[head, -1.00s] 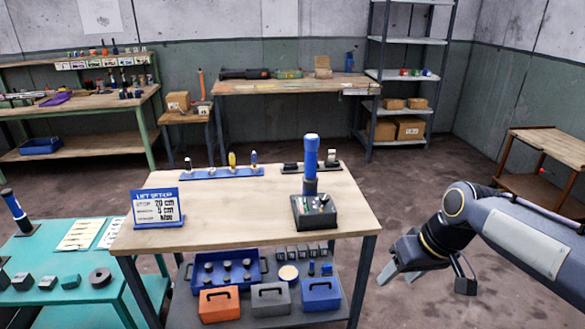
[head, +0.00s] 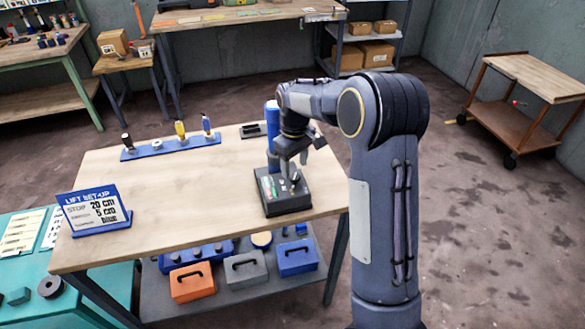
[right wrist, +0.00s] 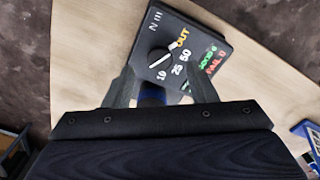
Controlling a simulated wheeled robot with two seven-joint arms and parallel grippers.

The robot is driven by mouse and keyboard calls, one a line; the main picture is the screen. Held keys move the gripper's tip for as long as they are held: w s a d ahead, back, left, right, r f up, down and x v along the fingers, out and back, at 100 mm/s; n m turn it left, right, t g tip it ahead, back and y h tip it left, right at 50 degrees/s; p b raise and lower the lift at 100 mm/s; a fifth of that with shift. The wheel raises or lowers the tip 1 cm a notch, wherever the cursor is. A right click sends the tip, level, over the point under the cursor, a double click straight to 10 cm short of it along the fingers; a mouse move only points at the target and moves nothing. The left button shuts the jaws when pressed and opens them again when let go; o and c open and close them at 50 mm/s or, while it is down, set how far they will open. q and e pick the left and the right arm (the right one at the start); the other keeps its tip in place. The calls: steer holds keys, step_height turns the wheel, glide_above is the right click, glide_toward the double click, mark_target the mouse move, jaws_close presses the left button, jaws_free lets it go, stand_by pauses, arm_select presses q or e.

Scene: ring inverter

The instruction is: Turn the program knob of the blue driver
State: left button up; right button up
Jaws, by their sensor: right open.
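The blue driver (head: 271,118) stands upright at the back of a dark control box (head: 290,207) on the wooden table, partly hidden by my right arm. The box shows a dark round program knob (right wrist: 160,60) with a pale line, among the marks 10, 25, 50 and OUT. The line slants toward OUT; which end is the pointer I cannot tell. My right gripper (head: 293,168) is over the box, open; its fingers (right wrist: 157,88) appear at the near side of the knob in the right wrist view, apart from it. A blue part shows between them. My left gripper is not in view.
A blue rack (head: 172,147) with several tools lies at the back. A small dark holder (head: 252,131) sits behind the driver. The table's middle is clear.

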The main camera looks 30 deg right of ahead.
mark_target(295, 176)
steer(key=shift+f, duration=1.7)
steer(key=shift+c, duration=0.3)
steer(key=c, duration=0.9)
steer(key=m, duration=0.4)
steer(key=shift+r+m, duration=0.1)
steer(key=shift+m, duration=2)
